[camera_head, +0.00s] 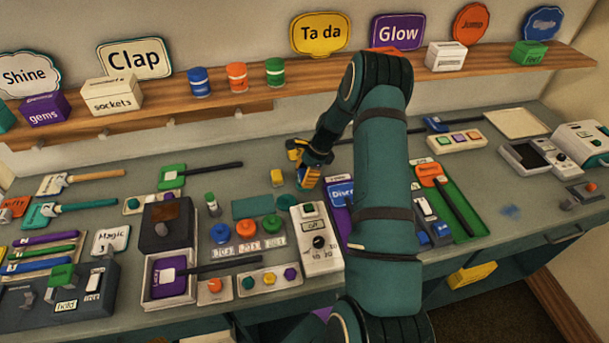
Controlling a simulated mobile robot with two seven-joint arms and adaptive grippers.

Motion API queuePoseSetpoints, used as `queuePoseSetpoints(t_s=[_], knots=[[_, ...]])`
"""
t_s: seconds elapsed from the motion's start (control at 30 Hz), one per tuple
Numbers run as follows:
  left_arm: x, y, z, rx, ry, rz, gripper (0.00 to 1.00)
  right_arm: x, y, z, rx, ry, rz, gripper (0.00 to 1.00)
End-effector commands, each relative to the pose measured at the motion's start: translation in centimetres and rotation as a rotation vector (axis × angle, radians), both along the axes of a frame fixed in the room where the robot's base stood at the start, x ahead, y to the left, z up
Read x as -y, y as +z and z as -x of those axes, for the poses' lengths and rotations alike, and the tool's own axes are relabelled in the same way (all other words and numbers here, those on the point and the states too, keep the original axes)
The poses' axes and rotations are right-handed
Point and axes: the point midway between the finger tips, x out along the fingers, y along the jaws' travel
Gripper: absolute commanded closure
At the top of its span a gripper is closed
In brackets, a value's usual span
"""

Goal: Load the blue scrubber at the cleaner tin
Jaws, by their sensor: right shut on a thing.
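My right gripper (306,179) is low over the back middle of the bench, its forearm reaching down from the raised elbow. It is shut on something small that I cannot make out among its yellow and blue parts. A blue-headed tool (436,124) with a dark handle lies at the back, right of my arm; I cannot tell whether it is the blue scrubber. No tin is clearly marked as cleaner. Blue (199,82), orange (237,77) and green (275,72) tins stand on the shelf. My left gripper is out of view.
A white switch box (317,240) stands close in front of the gripper. Blue, orange and green round pieces (246,226) lie to its left. A green tray (470,228) is right of my arm. A blue smear (511,211) marks otherwise clear bench at right.

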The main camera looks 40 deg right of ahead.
Motion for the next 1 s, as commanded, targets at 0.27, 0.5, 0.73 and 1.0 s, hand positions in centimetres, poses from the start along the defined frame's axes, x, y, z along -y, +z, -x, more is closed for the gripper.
queuePoseSetpoints(t_s=[0.27,0.5,0.73,1.0], knots=[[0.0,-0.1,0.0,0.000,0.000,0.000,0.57,-0.1,-0.2,0.1,-0.002,0.001,-0.001,0.72],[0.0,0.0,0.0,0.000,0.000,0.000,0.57,-0.1,-0.2,0.1,-0.003,0.002,-0.002,0.72],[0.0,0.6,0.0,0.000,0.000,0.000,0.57,-0.1,0.8,0.1,-0.002,0.001,-0.001,0.72],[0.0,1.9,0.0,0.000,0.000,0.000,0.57,-0.1,2.9,0.0,0.000,0.001,0.000,0.72]])
